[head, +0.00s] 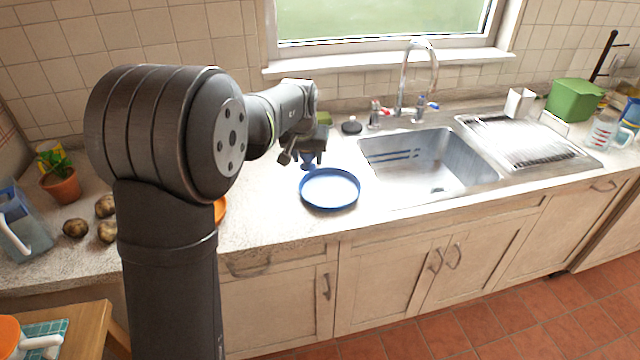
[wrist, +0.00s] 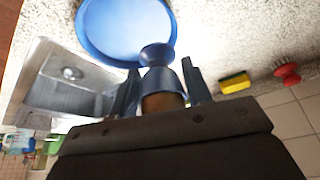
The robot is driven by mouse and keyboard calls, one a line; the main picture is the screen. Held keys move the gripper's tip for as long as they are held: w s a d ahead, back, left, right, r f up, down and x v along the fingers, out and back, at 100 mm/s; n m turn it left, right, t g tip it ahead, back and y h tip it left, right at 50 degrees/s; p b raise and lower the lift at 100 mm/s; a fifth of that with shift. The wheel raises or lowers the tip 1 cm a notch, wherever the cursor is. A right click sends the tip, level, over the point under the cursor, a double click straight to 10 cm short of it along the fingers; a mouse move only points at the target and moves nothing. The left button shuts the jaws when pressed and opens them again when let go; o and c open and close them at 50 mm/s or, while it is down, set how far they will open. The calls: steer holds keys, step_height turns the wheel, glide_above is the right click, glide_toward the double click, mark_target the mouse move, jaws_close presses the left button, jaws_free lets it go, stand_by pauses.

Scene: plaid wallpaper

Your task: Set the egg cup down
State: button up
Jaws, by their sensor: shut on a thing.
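The blue egg cup (wrist: 157,56) is between the two fingers of my gripper (wrist: 160,80) in the wrist view, its flared foot pointing away from the wrist. A brown thing (wrist: 163,102) shows at its near end, partly hidden; I cannot tell whether it is an egg. In the head view the egg cup (head: 308,160) shows as a small blue shape under my gripper (head: 309,155), just behind the blue plate (head: 330,188). In the wrist view its foot overlaps the rim of the plate (wrist: 125,28). I cannot tell whether it touches anything below.
The steel sink (head: 430,165) is right of the plate, with the tap (head: 418,75) behind it. A yellow-green sponge (wrist: 235,82) and a red brush (wrist: 287,73) lie near the wall. Potatoes (head: 105,207) and a potted plant (head: 60,180) stand at the left.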

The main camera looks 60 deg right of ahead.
steer(key=s+d, duration=0.3)
steer(key=s, duration=1.2)
glide_above(330, 188)
steer(key=a, duration=0.2)
steer(key=f, duration=0.4)
steer(key=s+f, duration=0.1)
steer(key=f, duration=0.1)
steer(key=shift+d+f, duration=0.15)
steer(key=shift+w+f, duration=0.1)
steer(key=shift+f, duration=1.9)
steer(key=shift+f, duration=0.2)
steer(key=o, duration=1)
steer(key=shift+r, duration=0.1)
steer(key=v, duration=1.2)
